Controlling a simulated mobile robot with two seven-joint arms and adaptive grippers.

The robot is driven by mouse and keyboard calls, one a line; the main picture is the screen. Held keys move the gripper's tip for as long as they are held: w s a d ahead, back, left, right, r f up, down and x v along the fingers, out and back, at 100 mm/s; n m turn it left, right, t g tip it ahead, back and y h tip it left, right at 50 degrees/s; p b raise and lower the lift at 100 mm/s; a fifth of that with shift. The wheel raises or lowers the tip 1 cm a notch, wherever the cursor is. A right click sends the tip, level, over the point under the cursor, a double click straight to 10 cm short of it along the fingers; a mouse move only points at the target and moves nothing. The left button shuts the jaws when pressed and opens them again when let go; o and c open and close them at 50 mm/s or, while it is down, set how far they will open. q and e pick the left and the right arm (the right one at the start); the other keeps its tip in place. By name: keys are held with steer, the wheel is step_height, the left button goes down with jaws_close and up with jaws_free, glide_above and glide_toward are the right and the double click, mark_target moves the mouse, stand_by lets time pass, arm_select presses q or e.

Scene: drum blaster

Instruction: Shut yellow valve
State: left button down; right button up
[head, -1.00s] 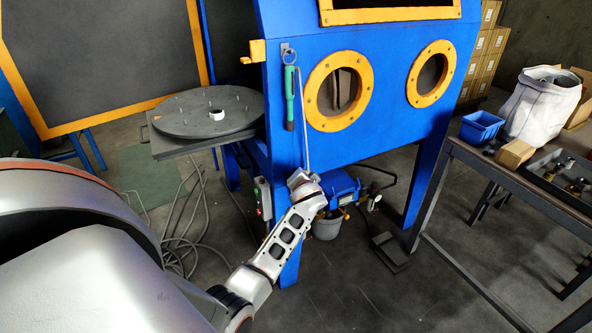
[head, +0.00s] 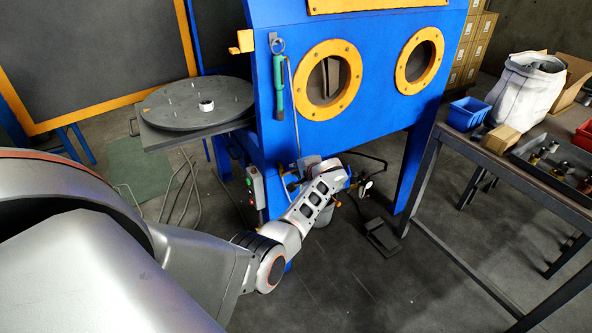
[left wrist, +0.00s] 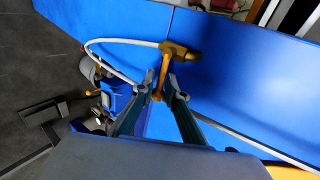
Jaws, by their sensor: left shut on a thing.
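The yellow valve (left wrist: 178,50) shows in the left wrist view against the blue cabinet panel, with a pale hose at it. Its yellow lever (left wrist: 163,72) points down from the body in that picture. My left gripper (left wrist: 161,86) is shut on the lever, with one finger on each side. In the head view my left arm reaches to the cabinet's lower front; its wrist hides the valve and the fingertips. My right gripper is in neither view.
The blue cabinet (head: 385,115) has two yellow-ringed ports. A round turntable (head: 190,110) stands at its left. A workbench (head: 470,151) with a blue bin (head: 468,114) and white sack (head: 526,88) is at right. A pedal (head: 384,237) and cables lie on the floor.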

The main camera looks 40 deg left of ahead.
arm_select(q)
steer(key=shift+d, duration=0.1)
stand_by(0.3)
steer(key=c, duration=2.3)
jaws_free()
steer(key=shift+w+f, duration=0.1)
step_height(320, 180, up, 10)
steer(key=shift+r, duration=0.1)
